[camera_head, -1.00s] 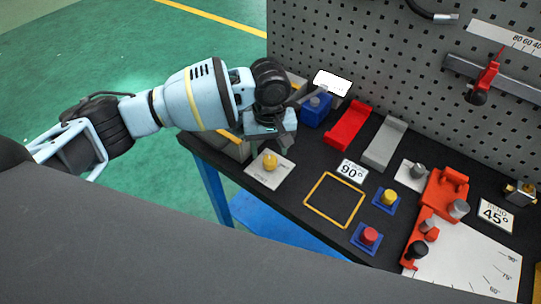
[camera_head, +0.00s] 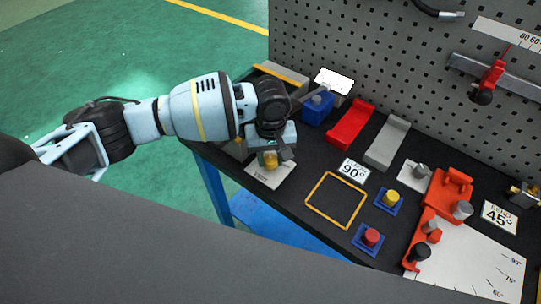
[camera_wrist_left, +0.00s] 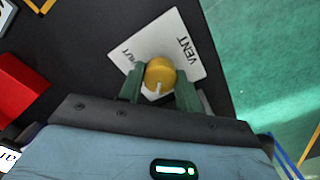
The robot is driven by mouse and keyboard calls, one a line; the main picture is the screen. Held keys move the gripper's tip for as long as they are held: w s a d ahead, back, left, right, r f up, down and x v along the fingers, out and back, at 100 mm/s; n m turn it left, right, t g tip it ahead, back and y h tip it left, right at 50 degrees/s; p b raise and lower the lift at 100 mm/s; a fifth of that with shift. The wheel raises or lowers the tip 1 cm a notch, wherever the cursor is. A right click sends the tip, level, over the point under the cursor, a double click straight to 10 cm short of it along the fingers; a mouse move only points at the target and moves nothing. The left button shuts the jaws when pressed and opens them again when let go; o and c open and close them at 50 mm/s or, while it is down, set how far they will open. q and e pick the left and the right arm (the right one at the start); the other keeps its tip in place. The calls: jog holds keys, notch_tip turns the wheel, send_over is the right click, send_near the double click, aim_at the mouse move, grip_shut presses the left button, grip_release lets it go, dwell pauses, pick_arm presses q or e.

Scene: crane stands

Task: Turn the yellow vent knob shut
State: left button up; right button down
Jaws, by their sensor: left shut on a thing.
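The yellow vent knob (camera_head: 267,160) sits on a pale plate (camera_head: 271,178) at the left end of the dark bench. In the left wrist view, the knob (camera_wrist_left: 160,73) has a white pointer line running toward the bottom of the picture. Its plate (camera_wrist_left: 192,61) carries the word VENT on the right and another word, partly readable as "HUT", on the left. My left gripper (camera_wrist_left: 159,88) is shut on the knob, with one green finger on each side. In the head view my left gripper (camera_head: 273,153) comes down over the knob and hides part of it. My right gripper is not in view.
Right of the knob are a 90° card (camera_head: 353,170), a yellow square outline (camera_head: 335,200), a yellow button (camera_head: 390,197) and a red button (camera_head: 371,237). Behind stand a blue block (camera_head: 318,108), a red holder (camera_head: 349,124) and a grey holder (camera_head: 387,142). A pegboard (camera_head: 400,70) closes the back.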

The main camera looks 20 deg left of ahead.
pick_arm(q)
jog(key=shift+c, duration=0.3)
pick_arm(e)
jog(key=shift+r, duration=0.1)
pick_arm(q)
jog(key=shift+r+m+p, duration=0.2)
jog(key=shift+m+p, duration=0.4)
jog(key=shift+m, duration=0.4)
jog(key=m, duration=0.2)
jog(key=shift+f+m+p, duration=0.1)
jog(key=shift+m+p, duration=0.2)
jog(key=shift+f+m, duration=0.1)
jog(key=shift+m, duration=0.9)
jog(key=m, duration=0.9)
jog(key=shift+m, duration=0.4)
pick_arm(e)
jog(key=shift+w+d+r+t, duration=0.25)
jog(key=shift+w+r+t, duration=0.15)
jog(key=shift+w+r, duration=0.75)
pick_arm(q)
jog(key=o, duration=1)
